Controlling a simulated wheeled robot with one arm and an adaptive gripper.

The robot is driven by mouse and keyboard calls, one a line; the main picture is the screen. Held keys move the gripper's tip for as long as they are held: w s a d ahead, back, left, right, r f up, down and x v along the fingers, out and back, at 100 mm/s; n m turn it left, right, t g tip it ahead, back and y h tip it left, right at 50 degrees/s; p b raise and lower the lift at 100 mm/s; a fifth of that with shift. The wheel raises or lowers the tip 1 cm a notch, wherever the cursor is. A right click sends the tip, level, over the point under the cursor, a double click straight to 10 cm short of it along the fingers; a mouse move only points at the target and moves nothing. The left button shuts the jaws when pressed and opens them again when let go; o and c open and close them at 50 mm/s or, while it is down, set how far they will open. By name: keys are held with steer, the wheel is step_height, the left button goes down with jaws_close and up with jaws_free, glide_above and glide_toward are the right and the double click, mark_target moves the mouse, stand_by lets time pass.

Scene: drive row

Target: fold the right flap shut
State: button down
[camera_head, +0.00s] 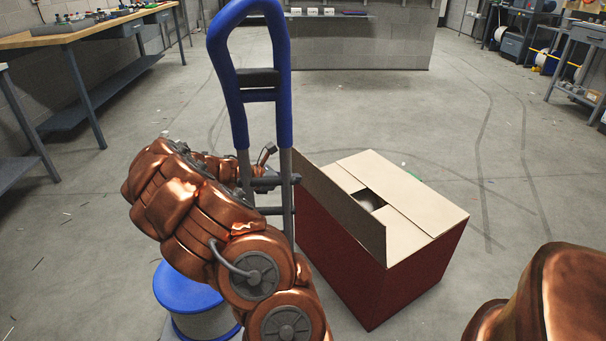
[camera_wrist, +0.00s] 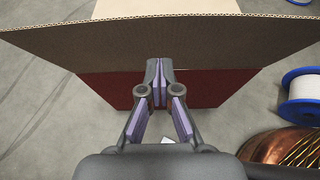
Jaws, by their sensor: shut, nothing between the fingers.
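A dark red box with cardboard flaps (camera_head: 342,251) stands on the floor right of centre in the head view. The flap on its left side in the picture (camera_head: 338,205) stands up. The other flaps, including the long one at picture right (camera_head: 400,190), lie folded in, with a dark gap between them showing something grey inside. In the wrist view the raised flap (camera_wrist: 60,46) spans the width, above the red box wall (camera_wrist: 205,88). My gripper (camera_wrist: 157,85) is shut and empty, its fingertips before this wall and the flap's lower part. I cannot tell if they touch.
A blue-and-white spool (camera_head: 190,300) is at the lower left. A workbench (camera_head: 75,35) lines the left wall. The floor right of the box is open.

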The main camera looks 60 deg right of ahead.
mark_target(322, 173)
steer(key=r+p+v, duration=0.1)
steer(key=p+v, duration=0.1)
steer(key=v, duration=0.5)
step_height(322, 173, down, 8)
steer(key=s+a+g+h+p, duration=0.1)
steer(key=g+h+p, duration=0.3)
steer(key=p, duration=0.6)
steer(key=shift+f+h, duration=0.2)
steer(key=shift+h, duration=0.9)
steer(key=shift+s, duration=0.15)
steer(key=x, duration=1.3)
steer(key=shift+s+d+r, duration=0.2)
